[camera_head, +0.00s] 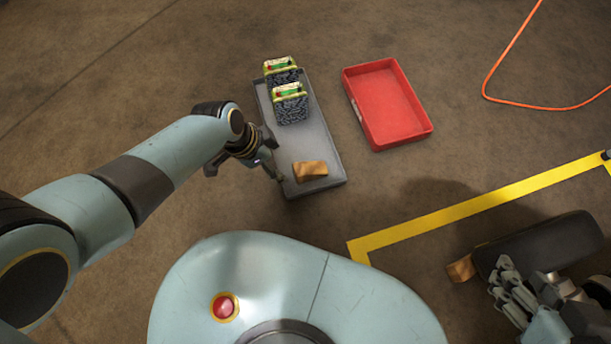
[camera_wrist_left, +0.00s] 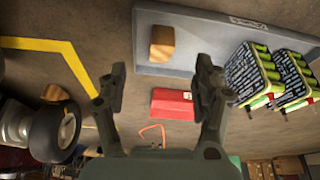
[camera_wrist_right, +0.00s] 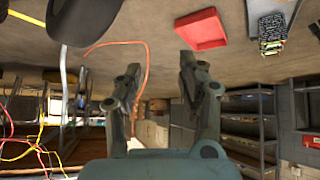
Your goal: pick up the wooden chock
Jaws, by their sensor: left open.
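A wooden chock (camera_head: 310,169) lies on the near end of the long grey tray (camera_head: 325,133). It also shows in the left wrist view (camera_wrist_left: 162,42), on the tray beyond the space between my fingers. My left gripper (camera_head: 245,172) is open and empty at the tray's near left side, apart from the chock. Its spread fingers show in the left wrist view (camera_wrist_left: 160,85). A second wooden block (camera_head: 461,269) sits against a dark wheel (camera_head: 540,250) at the lower right. My right gripper (camera_wrist_right: 158,75) is open and empty; in the head view it is near that wheel.
Two battery packs (camera_head: 290,104) with green tops stand on the tray's far half. An empty red bin (camera_head: 388,103) is right of the tray. Yellow floor tape (camera_head: 470,207) and an orange cable (camera_head: 530,105) lie farther right. The floor left of the tray is clear.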

